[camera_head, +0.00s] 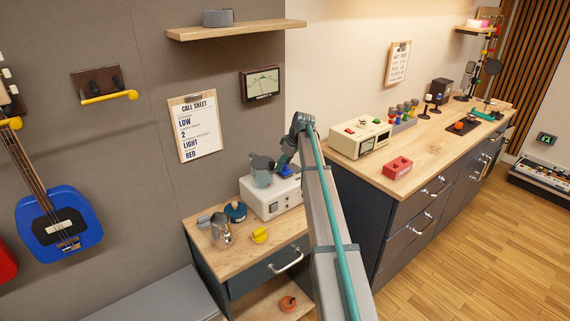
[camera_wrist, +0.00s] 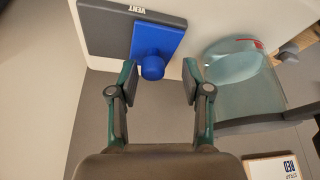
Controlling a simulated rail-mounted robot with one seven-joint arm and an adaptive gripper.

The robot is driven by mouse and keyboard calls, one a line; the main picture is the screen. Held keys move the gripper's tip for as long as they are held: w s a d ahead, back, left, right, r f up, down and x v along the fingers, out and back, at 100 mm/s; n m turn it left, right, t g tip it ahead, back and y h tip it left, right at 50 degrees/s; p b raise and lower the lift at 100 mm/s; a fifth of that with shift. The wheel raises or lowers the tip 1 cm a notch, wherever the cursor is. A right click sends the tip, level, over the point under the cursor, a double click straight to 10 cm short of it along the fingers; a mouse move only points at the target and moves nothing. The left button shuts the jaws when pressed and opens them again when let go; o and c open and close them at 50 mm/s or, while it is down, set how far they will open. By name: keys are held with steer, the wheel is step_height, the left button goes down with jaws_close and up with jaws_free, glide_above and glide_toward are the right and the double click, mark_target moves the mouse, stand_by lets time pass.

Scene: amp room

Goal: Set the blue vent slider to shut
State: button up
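The blue vent slider (camera_wrist: 158,40) is a flat blue plate with a round blue knob (camera_wrist: 152,67), set on a dark grey panel (camera_wrist: 105,28) marked "VENT" in the wrist view. The plate sits toward one end of the panel, and no open or shut marking is readable. My gripper (camera_wrist: 160,76) is open, its two fingers spread on either side of the knob, with a visible gap at each side. In the head view, the blue slider (camera_head: 288,171) shows small on the white machine (camera_head: 262,200), just below my gripper (camera_head: 283,160), which partly hides it.
A translucent teal vessel (camera_wrist: 235,62) stands close beside my right finger; it also shows on the machine in the head view (camera_head: 262,178). The call sheet (camera_head: 195,125) hangs behind.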

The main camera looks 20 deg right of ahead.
steer(key=shift+d+r, duration=0.1)
steer(key=shift+d, duration=0.05)
steer(key=v, duration=1.1)
steer(key=shift+r, duration=0.4)
steer(key=shift+s+f, duration=0.1)
